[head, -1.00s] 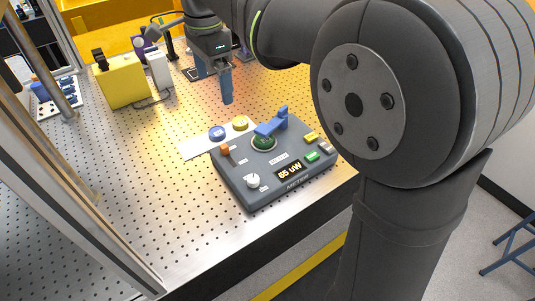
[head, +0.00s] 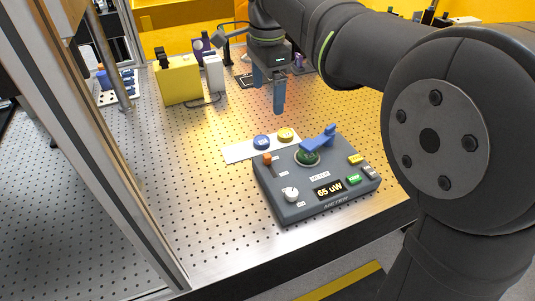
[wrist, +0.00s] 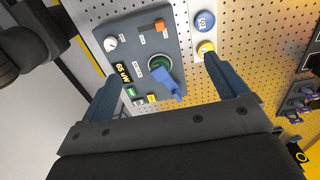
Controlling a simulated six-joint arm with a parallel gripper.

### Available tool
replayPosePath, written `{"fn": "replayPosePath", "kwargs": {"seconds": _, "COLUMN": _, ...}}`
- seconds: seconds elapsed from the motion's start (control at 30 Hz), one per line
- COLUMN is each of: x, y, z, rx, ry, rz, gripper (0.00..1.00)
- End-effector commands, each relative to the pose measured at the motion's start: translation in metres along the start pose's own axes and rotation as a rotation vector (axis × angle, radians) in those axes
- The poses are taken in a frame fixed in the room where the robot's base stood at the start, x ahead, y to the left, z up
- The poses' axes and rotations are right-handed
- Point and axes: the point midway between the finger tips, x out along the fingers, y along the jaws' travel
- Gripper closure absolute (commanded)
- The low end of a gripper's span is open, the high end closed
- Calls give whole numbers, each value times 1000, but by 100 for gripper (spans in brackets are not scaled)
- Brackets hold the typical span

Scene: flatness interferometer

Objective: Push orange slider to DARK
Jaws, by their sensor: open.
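The orange slider (head: 267,158) is a small knob at the far left corner of the grey meter box (head: 318,208), at the upper end of a dark slot. In the wrist view the orange slider (wrist: 159,24) is near the top of the box, and its small labels are too small to read. My gripper (head: 278,108) hangs above the table behind the meter, clear of it and of the slider. In the wrist view my gripper (wrist: 168,88) has its two blue fingers wide apart with nothing held. The meter display reads 65 uW.
A blue lever over a green round port (head: 308,158) stands on the meter. A white strip with a blue button (head: 261,142) and a yellow button (head: 286,135) lies behind it. A yellow box (head: 178,80) stands farther back. A metal post (head: 108,60) rises at left.

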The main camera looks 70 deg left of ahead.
Motion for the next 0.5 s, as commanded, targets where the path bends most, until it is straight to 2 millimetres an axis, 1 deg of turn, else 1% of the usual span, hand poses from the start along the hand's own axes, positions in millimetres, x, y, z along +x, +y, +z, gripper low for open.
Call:
{"fn": "replayPosePath", "kwargs": {"seconds": 0.03, "x": 0, "y": 0, "z": 0, "rx": -10, "ry": 0, "rz": 0, "gripper": 20}}
{"fn": "replayPosePath", "kwargs": {"seconds": 0.13, "x": 1, "y": 0, "z": 0, "rx": -79, "ry": 0, "rz": 0, "gripper": 39}}
{"fn": "replayPosePath", "kwargs": {"seconds": 0.23, "x": 3, "y": 0, "z": 0, "rx": -226, "ry": 0, "rz": 1, "gripper": 59}}
{"fn": "replayPosePath", "kwargs": {"seconds": 0.5, "x": 10, "y": 0, "z": 0, "rx": -792, "ry": 0, "rz": 1, "gripper": 60}}
